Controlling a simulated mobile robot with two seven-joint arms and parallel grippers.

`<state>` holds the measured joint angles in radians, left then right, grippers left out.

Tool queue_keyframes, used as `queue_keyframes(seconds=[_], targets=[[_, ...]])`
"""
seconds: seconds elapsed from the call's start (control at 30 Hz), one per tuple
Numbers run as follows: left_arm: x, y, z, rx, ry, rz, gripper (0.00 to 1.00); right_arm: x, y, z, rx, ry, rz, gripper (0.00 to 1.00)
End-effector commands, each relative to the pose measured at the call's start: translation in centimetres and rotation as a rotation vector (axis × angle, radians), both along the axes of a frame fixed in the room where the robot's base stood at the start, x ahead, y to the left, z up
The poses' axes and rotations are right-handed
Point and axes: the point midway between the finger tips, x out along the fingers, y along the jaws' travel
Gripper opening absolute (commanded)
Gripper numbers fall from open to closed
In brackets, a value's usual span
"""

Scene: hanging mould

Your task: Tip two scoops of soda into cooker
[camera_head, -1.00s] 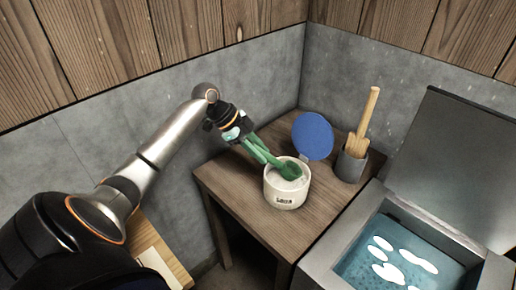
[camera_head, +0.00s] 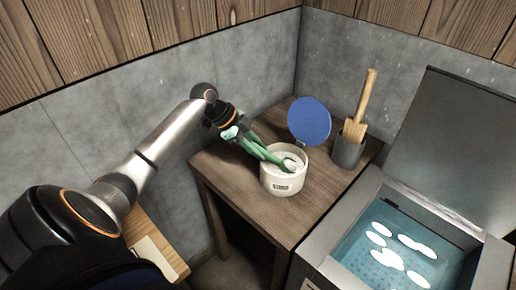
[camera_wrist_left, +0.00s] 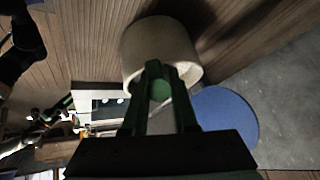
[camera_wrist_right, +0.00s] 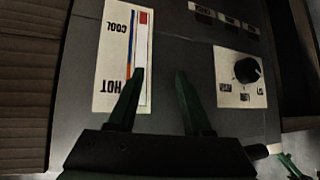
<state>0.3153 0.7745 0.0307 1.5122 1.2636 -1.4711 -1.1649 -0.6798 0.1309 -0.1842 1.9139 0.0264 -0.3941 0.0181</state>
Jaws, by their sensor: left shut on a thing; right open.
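A white tub (camera_head: 284,184) of pale soda stands on the wooden table with its round blue lid (camera_head: 310,121) hinged open. My left gripper (camera_head: 266,150) is shut on a green scoop (camera_head: 280,159), whose head is down inside the tub at the powder. In the left wrist view the fingers (camera_wrist_left: 158,75) point into the tub (camera_wrist_left: 160,45) with a bit of green between them. The scoop's load is too small to tell. The cooker (camera_head: 330,262) stands open at the right, with teal liquid and white shapes inside. My right gripper (camera_wrist_right: 158,95) is open and empty before a control panel.
A grey cup (camera_head: 347,150) with a wooden paddle (camera_head: 362,110) stands at the table's back right. The cooker's raised lid (camera_head: 430,150) stands behind its opening. The panel has a HOT/COOL gauge (camera_wrist_right: 125,55) and a black knob (camera_wrist_right: 247,70). The table's front left (camera_head: 235,185) is clear.

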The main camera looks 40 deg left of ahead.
Motion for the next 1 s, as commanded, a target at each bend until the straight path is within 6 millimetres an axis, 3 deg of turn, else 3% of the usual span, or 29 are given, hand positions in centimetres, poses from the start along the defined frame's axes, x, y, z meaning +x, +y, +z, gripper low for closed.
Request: queue_keyframes(seconds=[0.37,1.0], targets=[[-0.1,-0.1,0.1,0.0,0.003,-0.001,0.0,0.0,0.0,0.2,-0.001,0.0,0.001,0.5],[0.0,0.0,5.2,0.001,0.001,0.0,0.0,0.1,0.0,5.1,-0.001,-0.001,0.001,0.5]])
